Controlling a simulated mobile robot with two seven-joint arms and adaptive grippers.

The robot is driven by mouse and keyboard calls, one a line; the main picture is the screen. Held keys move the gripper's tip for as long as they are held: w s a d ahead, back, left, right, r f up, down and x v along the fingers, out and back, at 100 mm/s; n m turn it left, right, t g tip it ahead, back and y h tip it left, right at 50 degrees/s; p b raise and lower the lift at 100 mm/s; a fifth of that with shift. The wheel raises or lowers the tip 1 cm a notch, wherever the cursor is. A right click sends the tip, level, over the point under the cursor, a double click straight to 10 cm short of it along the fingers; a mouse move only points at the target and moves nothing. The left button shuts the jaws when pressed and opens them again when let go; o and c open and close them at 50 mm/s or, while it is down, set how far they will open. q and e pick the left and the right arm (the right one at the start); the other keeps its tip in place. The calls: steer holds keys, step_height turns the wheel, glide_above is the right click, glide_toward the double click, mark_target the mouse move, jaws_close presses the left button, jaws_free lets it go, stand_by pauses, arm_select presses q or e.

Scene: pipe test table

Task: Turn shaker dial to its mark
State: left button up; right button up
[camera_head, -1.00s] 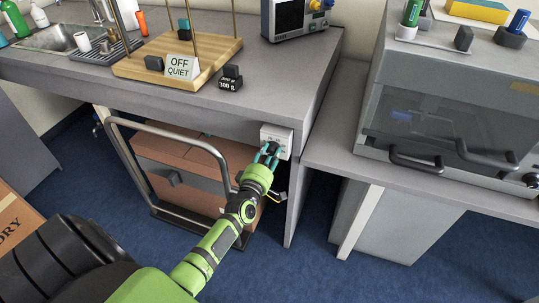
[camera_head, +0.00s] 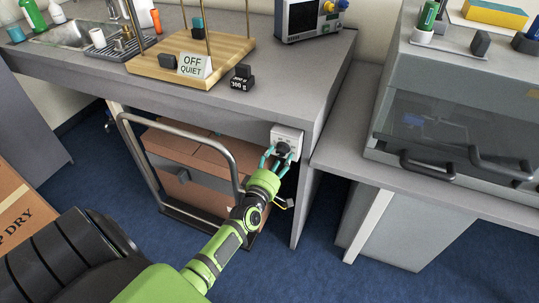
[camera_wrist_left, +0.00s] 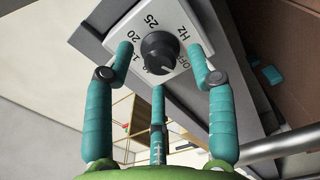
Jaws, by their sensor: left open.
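The shaker dial is a black knob (camera_wrist_left: 160,53) on a white plate (camera_wrist_left: 135,28) marked with numbers such as 20 and 25, "Hz" and "OFF". In the head view the plate (camera_head: 287,136) is fixed to the front of the bench near its right end, and the dial (camera_head: 283,148) shows small and dark. My left gripper (camera_head: 275,158) is in front of the dial. In the left wrist view its teal fingers (camera_wrist_left: 160,75) are spread around the knob, with gaps beside it. Part of the scale is hidden behind the knob and fingers. My right gripper is not in view.
A cart with a metal handle (camera_head: 181,125) and brown boxes (camera_head: 195,165) stands under the bench, left of my left arm. The bench leg (camera_head: 304,205) is just right of the gripper. A wooden stand with an "OFF QUIET" sign (camera_head: 194,65) sits above.

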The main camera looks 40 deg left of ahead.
arm_select(q)
steer(key=v, duration=1)
steer(key=s+d+f+m+g+h, duration=0.1)
steer(key=s+d+f+m+g, duration=0.3)
steer(key=f, duration=0.5)
steer(key=s+d+f+m+g+h+p, duration=0.15)
steer(key=s+f+m, duration=0.3)
steer(key=f, duration=0.55)
steer(key=s+d+f+m+g+h, duration=0.2)
steer(key=s+d+f+m+g, duration=0.3)
steer(key=f, duration=0.4)
steer(key=s+f+m+g, duration=0.3)
steer(key=s+f, duration=0.2)
steer(key=s, duration=0.7)
steer(key=s+f+m+g, duration=0.3)
steer(key=s+f, duration=0.3)
steer(key=s, duration=0.6)
steer(key=shift+s+m, duration=0.15)
steer(key=shift+m, duration=0.6)
steer(key=shift+f+y, duration=0.15)
steer(key=shift+y, duration=0.1)
